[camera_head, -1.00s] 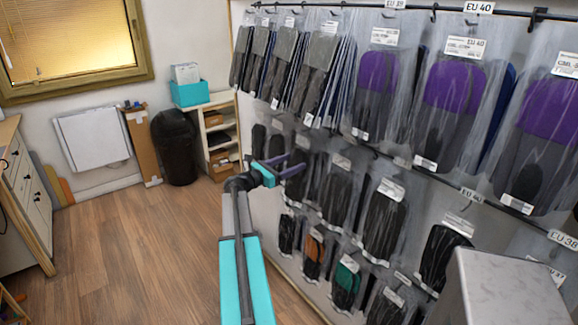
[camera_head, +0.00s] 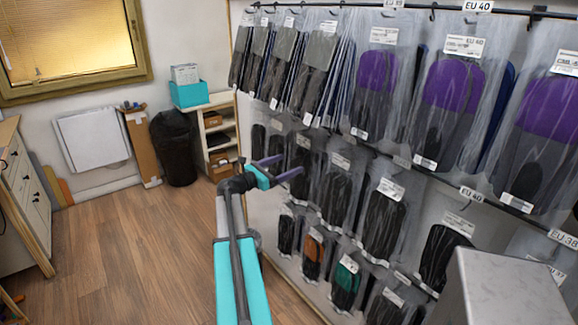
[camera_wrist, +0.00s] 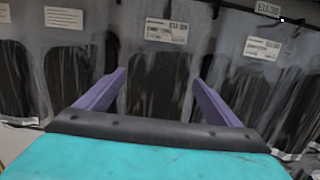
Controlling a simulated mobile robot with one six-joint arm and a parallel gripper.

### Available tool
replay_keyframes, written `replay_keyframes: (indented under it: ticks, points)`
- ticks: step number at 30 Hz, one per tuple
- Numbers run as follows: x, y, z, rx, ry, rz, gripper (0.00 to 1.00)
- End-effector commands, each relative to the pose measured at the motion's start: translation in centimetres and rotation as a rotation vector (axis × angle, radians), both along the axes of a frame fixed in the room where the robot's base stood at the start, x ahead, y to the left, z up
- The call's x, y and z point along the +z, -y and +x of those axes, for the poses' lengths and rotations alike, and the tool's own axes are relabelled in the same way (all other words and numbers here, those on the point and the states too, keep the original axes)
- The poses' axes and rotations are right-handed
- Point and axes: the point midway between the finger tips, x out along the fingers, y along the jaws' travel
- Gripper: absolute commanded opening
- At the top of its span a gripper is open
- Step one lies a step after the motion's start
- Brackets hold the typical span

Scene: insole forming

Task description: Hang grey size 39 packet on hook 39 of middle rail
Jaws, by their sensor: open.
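My gripper (camera_head: 285,167) is open and empty, with purple fingers reaching toward the wall of hanging packets. In the wrist view, my gripper (camera_wrist: 160,78) has its two fingers on either side of a clear packet (camera_wrist: 155,88) with a dark insole. That packet's white label (camera_wrist: 165,31) reads like EU 39, but it is blurred. Its hook is not clear. The middle rail (camera_head: 440,180) runs below the top row and carries an EU 40 tag (camera_head: 472,195). I cannot tell contact between fingers and packet. I cannot pick out the hook 39 tag on that rail.
The top rail (camera_head: 405,7) carries purple and grey insole packets (camera_head: 460,85). Lower packets with dark, orange and green insoles hang close below my gripper. A grey metal block (camera_head: 500,285) stands at lower right. A black bin (camera_head: 173,148) and small shelf are behind. Floor at left is clear.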

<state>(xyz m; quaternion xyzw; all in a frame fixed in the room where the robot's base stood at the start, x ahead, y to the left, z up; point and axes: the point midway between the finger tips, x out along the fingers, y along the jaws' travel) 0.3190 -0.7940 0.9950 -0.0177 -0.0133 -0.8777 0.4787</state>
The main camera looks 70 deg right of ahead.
Motion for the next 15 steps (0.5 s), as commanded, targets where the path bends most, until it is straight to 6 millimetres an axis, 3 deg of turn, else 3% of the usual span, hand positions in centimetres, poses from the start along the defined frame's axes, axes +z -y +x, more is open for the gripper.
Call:
replay_keyframes:
  ticks: [15]
  points:
    - [-0.5,-7.0,4.6,0.003,0.0,0.0,0.87]
